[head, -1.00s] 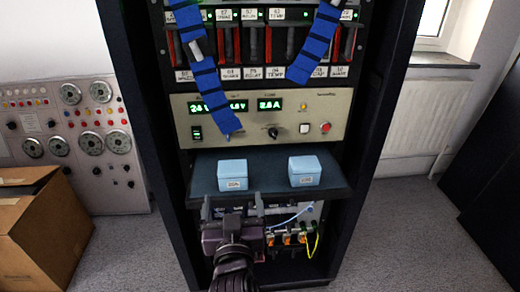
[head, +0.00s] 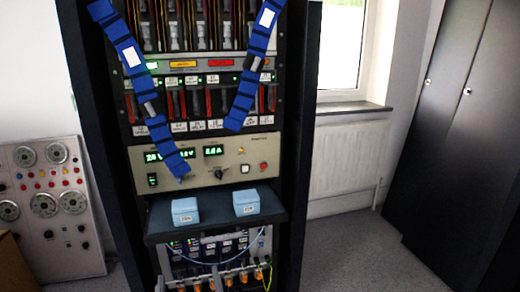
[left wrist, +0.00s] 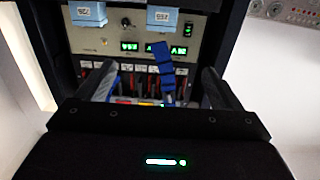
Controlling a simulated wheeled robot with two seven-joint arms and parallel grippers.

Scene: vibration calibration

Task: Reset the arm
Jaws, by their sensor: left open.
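My left gripper (left wrist: 160,88) shows in the left wrist view, its two dark fingers well apart with nothing held between them. That view shows the rack upside down beyond the fingers. The black equipment rack (head: 296,150) stands in the middle of the head view. Two pale blue labelled blocks, a left one (head: 185,211) and a right one (head: 246,202), sit apart on its dark shelf (head: 216,225). Both blocks also show at the top of the wrist view.
Below the shelf is a cabled unit (head: 215,250). A grey dial panel (head: 60,235) stands left. A radiator (head: 345,158) and dark cabinets (head: 440,130) stand right, with clear floor between.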

